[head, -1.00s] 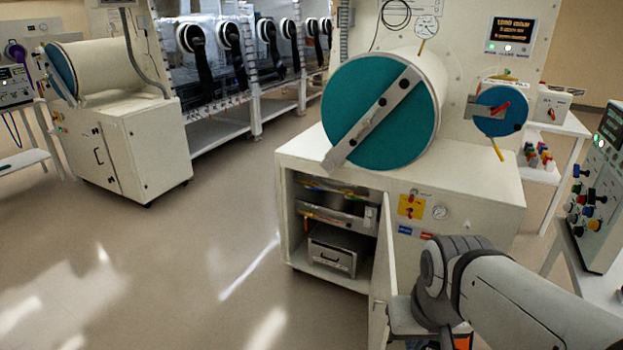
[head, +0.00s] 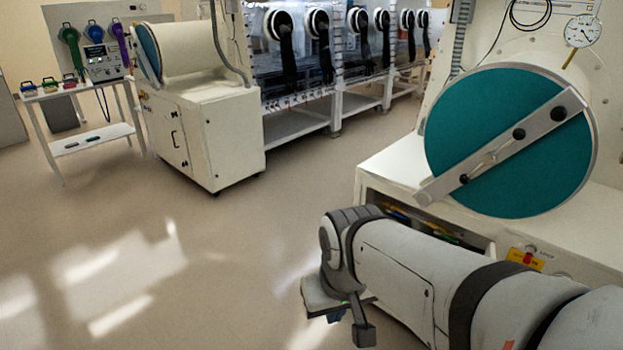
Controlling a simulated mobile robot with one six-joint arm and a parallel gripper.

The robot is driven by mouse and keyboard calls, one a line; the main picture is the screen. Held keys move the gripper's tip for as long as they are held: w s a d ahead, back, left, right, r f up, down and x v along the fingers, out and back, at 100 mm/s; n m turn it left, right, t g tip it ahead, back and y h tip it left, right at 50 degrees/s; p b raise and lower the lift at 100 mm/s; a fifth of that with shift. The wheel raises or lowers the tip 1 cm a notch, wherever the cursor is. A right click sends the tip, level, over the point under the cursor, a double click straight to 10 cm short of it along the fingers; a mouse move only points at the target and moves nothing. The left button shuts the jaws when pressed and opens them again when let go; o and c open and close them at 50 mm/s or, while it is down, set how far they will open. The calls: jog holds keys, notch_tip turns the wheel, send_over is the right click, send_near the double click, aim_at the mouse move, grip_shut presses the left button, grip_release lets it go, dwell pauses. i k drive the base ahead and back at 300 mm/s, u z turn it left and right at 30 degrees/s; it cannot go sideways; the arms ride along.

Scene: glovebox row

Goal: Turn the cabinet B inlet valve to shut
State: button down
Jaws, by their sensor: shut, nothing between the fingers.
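I cannot read a label that tells whether this is the cabinet B inlet valve, nor tell the handle's setting. My gripper (head: 362,335) hangs at the end of my arm, low in the middle of the picture, shut and empty. It is over the floor side, to the left of the yellow plate and apart from it.
A large teal round door (head: 508,140) with a metal bar is above the near cabinet, with a gauge (head: 582,31) behind. A second white cabinet (head: 205,135) stands back left, beside a small table (head: 88,90) with coloured items. The floor (head: 190,255) at left is clear.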

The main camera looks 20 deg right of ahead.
aim_at(387, 210)
jog(key=z, duration=0.1)
jog(key=i, duration=1.25)
jog(key=z, duration=0.9)
jog(key=i, duration=0.5)
jog(key=z, duration=0.35)
jog(key=k, duration=0.9)
jog(key=z, duration=0.15)
jog(key=i, duration=0.9)
jog(key=u, duration=0.05)
